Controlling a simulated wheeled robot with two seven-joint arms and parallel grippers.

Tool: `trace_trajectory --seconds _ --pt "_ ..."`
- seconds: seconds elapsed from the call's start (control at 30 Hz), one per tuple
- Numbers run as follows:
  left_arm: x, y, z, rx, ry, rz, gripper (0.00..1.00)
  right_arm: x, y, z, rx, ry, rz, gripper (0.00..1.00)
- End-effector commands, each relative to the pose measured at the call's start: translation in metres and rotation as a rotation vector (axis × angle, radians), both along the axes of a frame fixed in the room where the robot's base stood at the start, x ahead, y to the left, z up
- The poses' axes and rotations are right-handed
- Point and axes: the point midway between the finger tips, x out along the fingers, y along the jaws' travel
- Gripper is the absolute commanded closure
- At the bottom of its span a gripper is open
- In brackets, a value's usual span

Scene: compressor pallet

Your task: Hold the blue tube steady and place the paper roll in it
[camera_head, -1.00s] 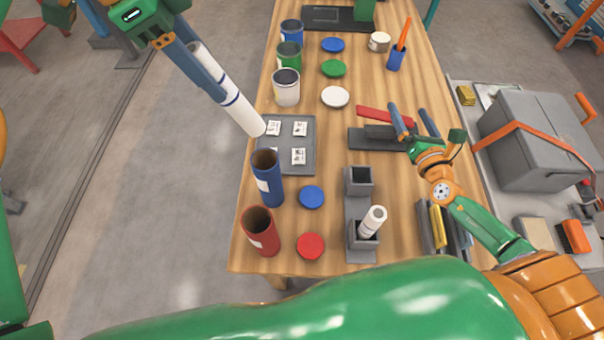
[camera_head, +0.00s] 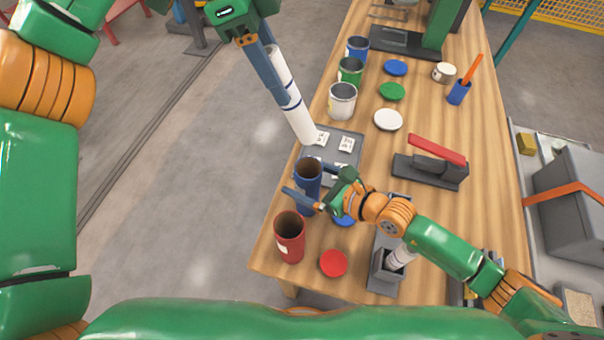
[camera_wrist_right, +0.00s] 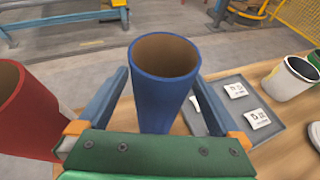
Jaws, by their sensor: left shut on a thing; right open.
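The blue tube (camera_head: 307,184) stands upright and open at the top near the table's left edge. It also shows in the right wrist view (camera_wrist_right: 163,88), its inside brown and empty. My right gripper (camera_head: 310,183) is open, with one finger on either side of the tube; in the wrist view gaps show beside it. My left gripper (camera_head: 282,97) is shut on the long white paper roll (camera_head: 299,122), which has blue bands. The roll is held tilted, its lower end over the grey tray's far left corner, behind and above the blue tube and apart from it.
A red tube (camera_head: 289,240) stands close in front of the blue one. A red lid (camera_head: 333,263) and a partly hidden blue lid (camera_head: 345,221) lie nearby. The grey tray (camera_head: 352,158) holds labels. Paint cans (camera_head: 342,101) stand farther back. A grey holder (camera_head: 384,280) contains a white roll.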

Motion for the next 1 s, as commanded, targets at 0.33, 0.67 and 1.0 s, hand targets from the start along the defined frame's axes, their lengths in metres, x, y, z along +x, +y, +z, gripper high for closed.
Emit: trace_trajectory --seconds 0.33,0.67,1.0 --pt "0.000 0.000 0.000 0.000 0.000 0.000 1.00 0.015 0.019 -0.011 0.000 0.000 -0.001 0.00" --pt "0.000 0.000 0.000 0.000 0.000 0.000 1.00 0.015 0.018 -0.010 0.001 0.001 -0.003 0.54" --pt "0.000 0.000 -0.009 0.000 0.000 -0.001 1.00 0.015 0.018 -0.010 0.001 0.001 -0.003 0.89"
